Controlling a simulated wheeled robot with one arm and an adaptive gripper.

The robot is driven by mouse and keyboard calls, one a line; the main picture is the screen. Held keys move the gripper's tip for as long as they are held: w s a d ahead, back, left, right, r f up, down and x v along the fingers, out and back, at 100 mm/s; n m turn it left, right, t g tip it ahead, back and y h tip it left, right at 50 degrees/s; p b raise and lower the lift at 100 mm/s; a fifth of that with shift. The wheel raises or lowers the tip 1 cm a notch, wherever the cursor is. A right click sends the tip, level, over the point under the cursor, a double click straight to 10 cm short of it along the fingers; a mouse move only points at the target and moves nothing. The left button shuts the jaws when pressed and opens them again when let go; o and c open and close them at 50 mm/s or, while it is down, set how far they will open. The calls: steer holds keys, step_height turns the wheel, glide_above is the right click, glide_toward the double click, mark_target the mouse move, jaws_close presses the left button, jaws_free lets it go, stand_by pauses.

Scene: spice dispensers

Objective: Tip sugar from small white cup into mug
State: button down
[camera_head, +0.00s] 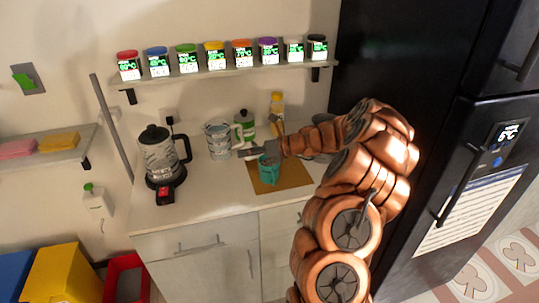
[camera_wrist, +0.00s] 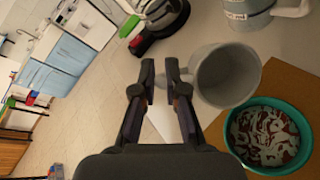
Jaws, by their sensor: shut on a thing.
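A small white cup (camera_wrist: 228,75) is in the wrist view, its open mouth turned toward the camera. Its inside looks plain grey, with no sugar visible. My gripper (camera_wrist: 160,78) is shut at its left side, where the handle is; the exact contact is hard to see. A teal round mug (camera_wrist: 265,135) stands just below and right of the cup, with white bits over reddish-brown contents. In the head view, the teal mug (camera_head: 269,171) stands under my gripper (camera_head: 252,153). The cup cannot be made out clearly there.
The mug stands on a brown mat (camera_head: 283,186). A patterned white jug (camera_head: 217,139) and a kettle (camera_head: 158,155) stand to the left. Bottles (camera_head: 277,104) stand behind. A shelf (camera_head: 220,73) of spice jars is above, and a black fridge (camera_head: 395,110) is at right.

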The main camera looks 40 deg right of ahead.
steer(key=shift+w+a+r+g+h+p, duration=0.1)
steer(key=shift+a+r+g+h+p, duration=0.25)
steer(key=shift+p, duration=1.15)
steer(key=p, duration=0.1)
steer(key=g+h+p, duration=0.1)
steer(key=p, duration=0.1)
steer(key=shift+w+a+f+h, duration=0.2)
steer(key=shift+f+h, duration=0.05)
steer(key=shift+f, duration=0.1)
steer(key=w+a+f+n+g+h, duration=0.1)
steer(key=w+a+f+g+h, duration=0.1)
steer(key=a+f+g+h, duration=0.1)
step_height(320, 180, down, 2)
steer(key=shift+w+a+f+h, duration=0.1)
steer(key=shift+w+a+h, duration=0.1)
steer(key=shift+a+h, duration=0.55)
steer(key=shift+g+h, duration=0.25)
steer(key=shift+h, duration=0.1)
steer(key=shift+w+f+h, duration=0.15)
steer(key=shift+h, duration=0.15)
steer(key=shift+a+f+g, duration=0.15)
steer(key=shift+a+g, duration=0.05)
steer(key=shift+g, duration=0.1)
steer(key=shift+h, duration=0.3)
